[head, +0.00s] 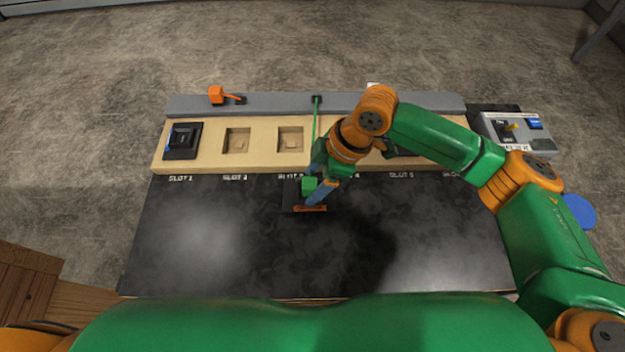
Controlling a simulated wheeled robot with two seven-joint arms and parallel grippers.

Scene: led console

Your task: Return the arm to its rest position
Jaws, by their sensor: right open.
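My right arm comes in from the right and reaches over the beige slot console (208,157). My right gripper (313,193) points down near the label of the third slot and is open. A dark module (290,194) lies on the black tabletop just under and beside the fingers; the gripper partly hides it. An orange strip (311,208) shows at its near edge. Whether the fingers touch the module cannot be told. My left gripper is not in view.
A black module (182,141) sits in the leftmost slot; two slots beside it look empty. A dark module (405,150) is partly behind my arm. A grey switch box (516,133) stands at right. The black tabletop (205,240) is clear at left.

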